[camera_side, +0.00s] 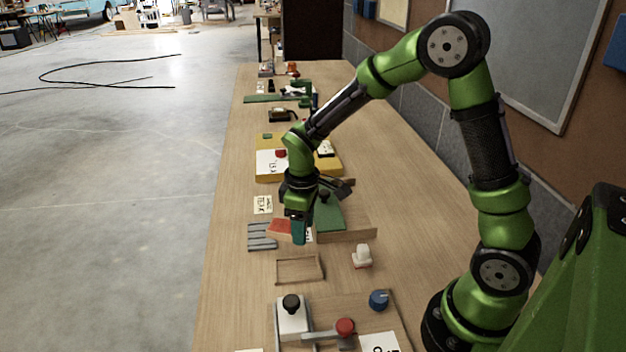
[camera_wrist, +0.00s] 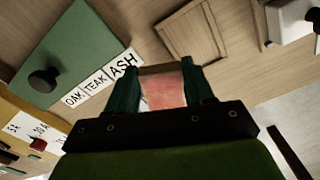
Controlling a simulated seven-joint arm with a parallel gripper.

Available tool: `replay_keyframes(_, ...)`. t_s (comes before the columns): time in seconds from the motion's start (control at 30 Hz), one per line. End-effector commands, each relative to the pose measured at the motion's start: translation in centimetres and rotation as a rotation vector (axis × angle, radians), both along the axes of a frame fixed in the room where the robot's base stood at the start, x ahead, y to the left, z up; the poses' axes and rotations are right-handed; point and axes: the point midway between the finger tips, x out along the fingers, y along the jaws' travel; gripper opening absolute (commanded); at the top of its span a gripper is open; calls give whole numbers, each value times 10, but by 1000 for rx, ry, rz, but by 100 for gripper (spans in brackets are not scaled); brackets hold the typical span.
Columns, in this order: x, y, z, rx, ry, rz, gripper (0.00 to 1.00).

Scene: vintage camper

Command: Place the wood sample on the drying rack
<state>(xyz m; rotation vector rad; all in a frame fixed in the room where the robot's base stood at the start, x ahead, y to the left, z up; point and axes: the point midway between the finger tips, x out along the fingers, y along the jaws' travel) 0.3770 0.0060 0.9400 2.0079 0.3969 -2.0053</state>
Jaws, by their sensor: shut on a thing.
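The wood sample is a reddish block; in the side view (camera_side: 280,228) it sticks out to the left of my gripper (camera_side: 299,232). In the wrist view the sample (camera_wrist: 165,92) lies between the two dark green fingers of my gripper (camera_wrist: 164,82), which is shut on it. The fingers hide its sides. A grey slatted rack (camera_side: 261,237), which looks like the drying rack, lies on the bench just left of the sample. The gap between the sample and the bench is hard to judge.
A shallow wooden frame (camera_side: 300,269) lies in front of my gripper and a white stamp-like object (camera_side: 362,257) right of it. A green-lidded box (camera_side: 328,216) with a black knob stands close behind; OAK, TEAK and ASH labels (camera_wrist: 100,82) are beside it. A control panel (camera_side: 345,320) is nearer.

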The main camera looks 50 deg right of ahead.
Motion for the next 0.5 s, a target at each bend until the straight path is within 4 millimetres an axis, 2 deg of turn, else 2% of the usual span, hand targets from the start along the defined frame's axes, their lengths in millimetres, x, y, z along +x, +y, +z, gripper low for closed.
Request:
replay_keyframes(0.1,33,1,-4,0,0,2,22)
replay_keyframes(0.2,55,1,-6,0,0,2,22)
replay_keyframes(0.33,72,1,-7,0,0,2,22)
replay_keyframes(0.5,81,1,-8,0,1,3,22)
